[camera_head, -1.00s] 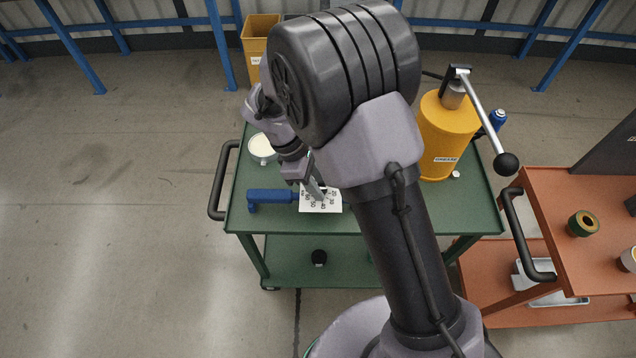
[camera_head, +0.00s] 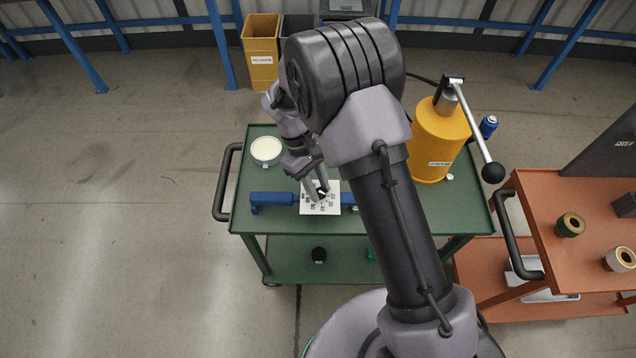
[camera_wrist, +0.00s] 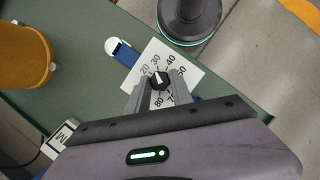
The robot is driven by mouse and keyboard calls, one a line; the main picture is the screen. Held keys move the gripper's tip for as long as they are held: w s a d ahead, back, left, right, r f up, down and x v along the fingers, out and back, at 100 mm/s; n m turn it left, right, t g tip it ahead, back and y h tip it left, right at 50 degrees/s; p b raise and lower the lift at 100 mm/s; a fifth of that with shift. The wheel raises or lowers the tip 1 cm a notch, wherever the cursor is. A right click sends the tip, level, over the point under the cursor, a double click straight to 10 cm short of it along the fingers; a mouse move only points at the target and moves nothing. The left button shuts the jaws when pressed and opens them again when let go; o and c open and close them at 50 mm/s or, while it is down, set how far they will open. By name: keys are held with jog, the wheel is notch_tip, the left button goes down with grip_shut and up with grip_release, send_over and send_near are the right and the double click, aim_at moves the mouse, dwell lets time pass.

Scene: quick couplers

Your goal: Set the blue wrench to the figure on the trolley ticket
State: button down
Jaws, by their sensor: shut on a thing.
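The blue wrench (camera_head: 272,198) lies across the near part of the green trolley top. Its other end (camera_wrist: 124,52) shows in the wrist view. A white dial card (camera_head: 334,208) with figures from 20 to 80 sits at its middle, around a black knob (camera_wrist: 158,83) with a white pointer. The pointer appears to face near 30. My gripper (camera_head: 320,194) reaches down at the dial, its two fingers shut on the knob's sides; it also shows in the wrist view (camera_wrist: 158,90). A white card with a black M (camera_wrist: 60,136) is partly hidden; no figure is readable on it.
A yellow cylinder (camera_head: 437,145) with a lever stands on the trolley's right side. A pale round dish (camera_head: 266,150) is at the left. An orange trolley (camera_head: 548,215) stands at the right. Bins (camera_head: 262,50) stand behind. My arm hides the trolley's middle.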

jog(key=shift+m, duration=0.6)
jog(key=shift+y, duration=0.3)
jog(key=c, duration=1.1)
grip_release()
jog(key=shift+p, duration=0.3)
jog(key=p+v, duration=0.2)
jog(key=v, duration=0.3)
jog(key=p+v, duration=0.2)
jog(key=v, duration=0.4)
jog(key=p+v, duration=0.2)
jog(key=v, duration=0.4)
jog(key=shift+w+r, duration=0.1)
jog(key=shift+w, duration=0.3)
